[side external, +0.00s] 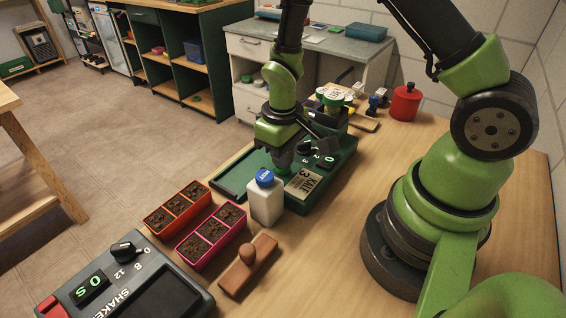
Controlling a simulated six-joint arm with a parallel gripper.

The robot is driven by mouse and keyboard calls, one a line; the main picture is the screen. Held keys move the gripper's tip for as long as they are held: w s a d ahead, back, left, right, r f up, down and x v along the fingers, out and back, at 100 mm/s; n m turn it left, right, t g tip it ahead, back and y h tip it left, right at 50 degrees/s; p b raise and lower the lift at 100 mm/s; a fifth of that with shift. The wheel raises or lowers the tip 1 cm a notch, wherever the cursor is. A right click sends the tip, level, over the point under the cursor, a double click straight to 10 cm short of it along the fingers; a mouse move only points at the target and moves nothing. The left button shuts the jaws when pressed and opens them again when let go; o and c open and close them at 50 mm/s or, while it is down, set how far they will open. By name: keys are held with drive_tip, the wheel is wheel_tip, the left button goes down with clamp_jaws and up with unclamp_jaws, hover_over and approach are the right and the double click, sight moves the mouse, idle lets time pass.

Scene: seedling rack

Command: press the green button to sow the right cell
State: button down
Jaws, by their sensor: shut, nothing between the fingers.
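The green sowing machine (230,180) stands on the table, with a dark knob, a small lit display (325,161) and a card (303,184) reading KALE and 3. My gripper (283,164) is shut and empty, pointing down over the machine's near part. A green spot (284,171) right under the fingertips looks like the green button; it is mostly hidden, and I cannot tell whether the fingers touch it. An orange tray (161,231) and a pink tray (181,250), each with three soil-filled cells, lie left of the machine. I see no seed in the cells.
A white bottle with a blue cap (265,197) stands close beside the machine. A wooden tamper (248,263) lies nearby. The grey shaker (140,275) is at the front left. A red canister (405,102) and jars stand behind. The table's right side has bare room.

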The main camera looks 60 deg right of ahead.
drive_tip(key=shift+f, duration=0.2)
drive_tip(key=shift+r, duration=3.8)
drive_tip(key=s+a+r+m+t+y, duration=0.1)
drive_tip(key=s+r+m+t, duration=0.1)
drive_tip(key=s+r, duration=0.4)
drive_tip(key=s+a+r+m+t+y, duration=0.1)
drive_tip(key=s+r+t, duration=0.4)
drive_tip(key=r, duration=0.7)
drive_tip(key=shift+s+a+r+m, duration=0.25)
drive_tip(key=shift+s+a+m, duration=0.3)
drive_tip(key=shift+s, duration=0.4)
